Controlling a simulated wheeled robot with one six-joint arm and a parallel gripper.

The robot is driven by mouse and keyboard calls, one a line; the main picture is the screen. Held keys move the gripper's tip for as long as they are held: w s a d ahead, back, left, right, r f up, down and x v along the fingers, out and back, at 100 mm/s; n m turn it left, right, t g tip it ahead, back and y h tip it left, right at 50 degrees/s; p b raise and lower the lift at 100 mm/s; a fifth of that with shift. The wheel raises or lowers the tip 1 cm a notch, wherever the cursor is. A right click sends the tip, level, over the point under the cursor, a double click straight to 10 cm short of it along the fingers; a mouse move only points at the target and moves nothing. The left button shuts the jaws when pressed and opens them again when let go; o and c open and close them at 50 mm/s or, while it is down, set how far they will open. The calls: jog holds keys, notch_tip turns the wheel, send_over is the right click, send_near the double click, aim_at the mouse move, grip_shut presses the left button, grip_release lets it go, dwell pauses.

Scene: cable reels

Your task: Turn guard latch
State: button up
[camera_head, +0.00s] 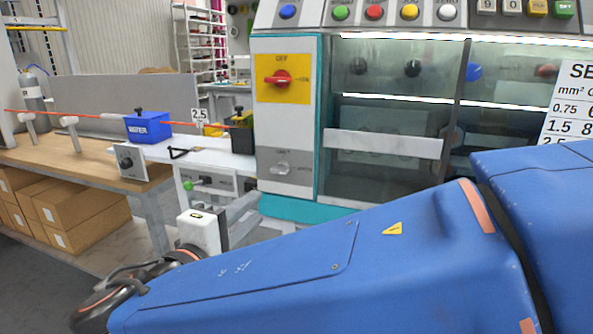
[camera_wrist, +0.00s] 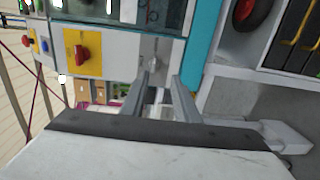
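The guard latch (camera_head: 281,169) is a small grey knob on the light lower panel of the machine, below the yellow plate with the red switch (camera_head: 278,79). In the wrist view the latch (camera_wrist: 155,64) shows just past the fingertips. My gripper (camera_wrist: 160,77) is open, with a clear gap between its two grey fingers. The latch appears framed between the tips; I cannot tell whether it lies within their reach. In the head view my gripper (camera_head: 245,203) is low in front of the machine, below the latch.
The glass guard door (camera_head: 385,165) is right of the panel, with a white bar across it. A bench (camera_head: 85,160) at left carries the blue meter box (camera_head: 148,128) and an orange cable. Cardboard boxes (camera_head: 75,215) lie beneath. My blue arm fills the lower right.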

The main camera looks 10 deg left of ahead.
aim_at(278, 172)
jog(key=shift+t+y, duration=0.3)
jog(key=shift+t, duration=0.1)
jog(key=w, duration=1.6)
jog(key=shift+w+r, duration=0.1)
jog(key=shift+r, duration=0.2)
jog(key=shift+c, duration=0.3)
grip_shut()
